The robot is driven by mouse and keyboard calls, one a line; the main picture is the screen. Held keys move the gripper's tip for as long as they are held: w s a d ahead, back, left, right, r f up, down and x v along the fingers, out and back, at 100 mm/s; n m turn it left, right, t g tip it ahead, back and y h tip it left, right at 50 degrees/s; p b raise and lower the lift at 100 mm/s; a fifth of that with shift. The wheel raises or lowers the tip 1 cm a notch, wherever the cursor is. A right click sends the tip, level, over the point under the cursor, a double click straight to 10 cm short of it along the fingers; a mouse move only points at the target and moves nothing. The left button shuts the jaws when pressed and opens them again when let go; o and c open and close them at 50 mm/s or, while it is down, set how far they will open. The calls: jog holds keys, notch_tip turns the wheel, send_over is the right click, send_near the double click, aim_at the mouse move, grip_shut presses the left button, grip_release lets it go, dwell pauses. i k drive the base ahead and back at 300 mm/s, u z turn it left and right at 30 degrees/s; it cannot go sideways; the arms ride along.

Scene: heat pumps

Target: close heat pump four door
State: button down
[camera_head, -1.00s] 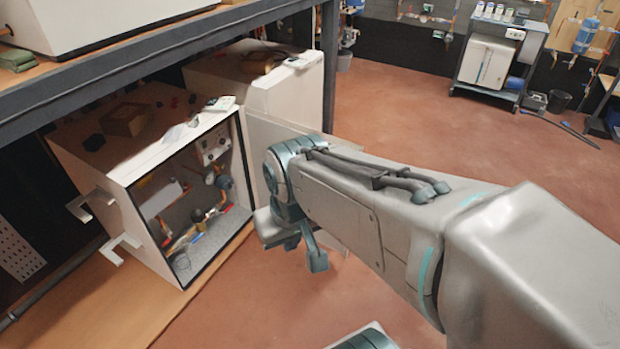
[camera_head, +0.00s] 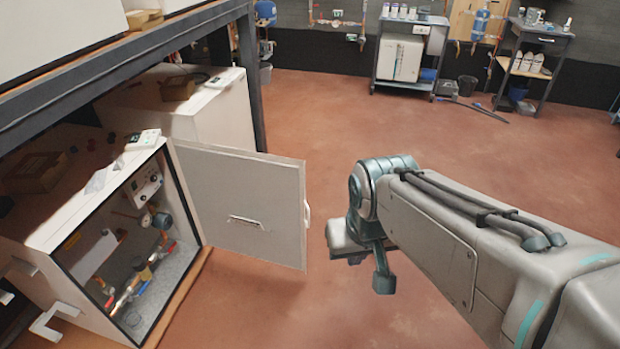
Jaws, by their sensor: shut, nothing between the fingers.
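An open white heat pump (camera_head: 118,187) sits on the lower wooden shelf at the left, its pipes and gauges showing inside. Its grey door panel (camera_head: 255,200) is swung wide open, hinged at the right side of the box and sticking out over the floor. A small handle (camera_head: 307,214) shows at the door's free edge. My gripper (camera_head: 384,284) hangs below my wrist to the right of the door, apart from it. Its fingers look closed and hold nothing. No number can be read on the heat pump.
A second white unit (camera_head: 195,112) stands behind the open one. A dark shelf post (camera_head: 250,85) rises behind the door. Bracket handles (camera_head: 55,318) stick out at the box's left front. The red floor (camera_head: 330,110) is clear around my arm. A trolley (camera_head: 409,58) stands far back.

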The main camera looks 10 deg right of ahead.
aim_at(218, 183)
jog(key=z, duration=0.65)
jog(key=i, duration=3.55)
jog(key=u, duration=3.95)
jog(key=k, duration=0.4)
jog(key=z, duration=0.35)
